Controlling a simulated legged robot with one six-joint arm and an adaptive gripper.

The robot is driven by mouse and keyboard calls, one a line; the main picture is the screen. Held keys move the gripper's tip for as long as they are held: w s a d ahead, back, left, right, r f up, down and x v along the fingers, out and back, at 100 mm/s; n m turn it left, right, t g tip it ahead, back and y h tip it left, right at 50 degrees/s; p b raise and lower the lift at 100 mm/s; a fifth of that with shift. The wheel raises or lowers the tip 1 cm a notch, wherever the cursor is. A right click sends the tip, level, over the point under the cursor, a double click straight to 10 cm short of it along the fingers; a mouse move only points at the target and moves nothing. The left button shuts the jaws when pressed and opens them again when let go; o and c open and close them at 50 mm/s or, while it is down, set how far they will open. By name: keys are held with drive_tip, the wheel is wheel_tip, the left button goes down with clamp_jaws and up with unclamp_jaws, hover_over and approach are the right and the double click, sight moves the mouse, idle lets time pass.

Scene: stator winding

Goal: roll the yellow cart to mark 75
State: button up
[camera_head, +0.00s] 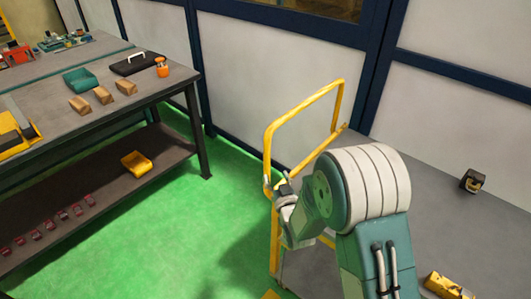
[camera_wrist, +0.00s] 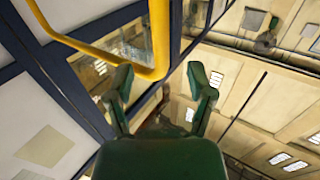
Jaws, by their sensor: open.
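The cart's yellow tubular handle (camera_head: 303,105) rises at the left end of a grey deck (camera_head: 415,195) in the head view. In the wrist view the handle (camera_wrist: 158,40) bends just beyond my gripper's left finger. My gripper (camera_head: 283,188) is beside the handle's near upright in the head view, partly hidden by my arm. In the wrist view its two green fingers (camera_wrist: 163,88) are spread apart with nothing clearly held between them. I cannot tell whether a finger touches the handle. Mark 75 cannot be made out in either view.
A dark workbench (camera_head: 190,78) with wooden blocks, a black case (camera_head: 135,63) and an orange item (camera_head: 162,67) stands at left. Its lower shelf holds a yellow part (camera_head: 136,163) and small red pieces. Green floor (camera_head: 205,215) is clear between bench and cart. Blue-framed panels (camera_head: 280,75) stand behind.

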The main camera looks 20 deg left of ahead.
sight(267, 158)
drive_tip(key=x, duration=0.9)
drive_tip(key=shift+a, duration=0.2)
drive_tip(key=shift+w+a, duration=0.2)
drive_tip(key=shift+w, duration=0.4)
clamp_jaws()
